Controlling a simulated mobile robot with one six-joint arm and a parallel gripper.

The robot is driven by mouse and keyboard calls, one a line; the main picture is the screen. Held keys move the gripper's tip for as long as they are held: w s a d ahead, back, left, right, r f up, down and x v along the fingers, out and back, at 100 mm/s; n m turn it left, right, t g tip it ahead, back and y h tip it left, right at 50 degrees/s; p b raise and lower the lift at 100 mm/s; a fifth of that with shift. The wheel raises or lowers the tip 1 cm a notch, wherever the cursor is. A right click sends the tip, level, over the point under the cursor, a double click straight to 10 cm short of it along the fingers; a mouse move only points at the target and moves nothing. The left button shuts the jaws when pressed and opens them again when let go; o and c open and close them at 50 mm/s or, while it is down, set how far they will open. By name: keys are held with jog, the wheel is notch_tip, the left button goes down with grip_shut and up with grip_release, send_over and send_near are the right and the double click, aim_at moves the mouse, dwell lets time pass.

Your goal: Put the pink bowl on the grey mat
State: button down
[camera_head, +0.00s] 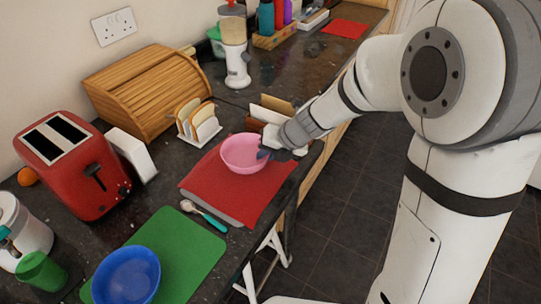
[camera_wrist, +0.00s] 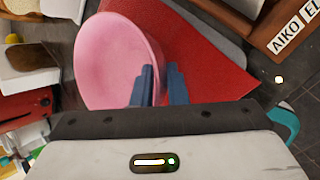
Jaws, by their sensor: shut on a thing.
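The pink bowl (camera_head: 244,155) is upright over the red mat (camera_head: 255,195); I cannot tell whether it touches the mat. A grey mat (camera_head: 213,209) shows only as a strip along the red mat's near-left edge, and the red mat seems to cover the rest. In the wrist view a grey edge (camera_wrist: 222,40) shows beside the red mat (camera_wrist: 215,70). My gripper (camera_head: 265,154) is shut on the right side of the bowl's rim. In the wrist view its two fingers (camera_wrist: 160,83) straddle the wall of the bowl (camera_wrist: 115,55).
A toast rack (camera_head: 198,122) and a letter rack (camera_head: 272,108) stand behind the bowl. A red toaster (camera_head: 75,165) is at left. A spoon (camera_head: 203,214) lies near a green mat (camera_head: 180,245) with a blue bowl (camera_head: 126,275). The counter's edge is close at right.

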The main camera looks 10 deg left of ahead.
jog(key=shift+s+f, duration=0.1)
jog(key=shift+f, duration=0.2)
jog(key=c, duration=1.4)
grip_release()
jog(key=shift+f, duration=0.15)
jog(key=shift+c, duration=0.2)
jog(key=p+v, duration=0.2)
jog(key=v, duration=1)
jog(key=shift+r+p, duration=0.3)
jog(key=shift+r, duration=0.2)
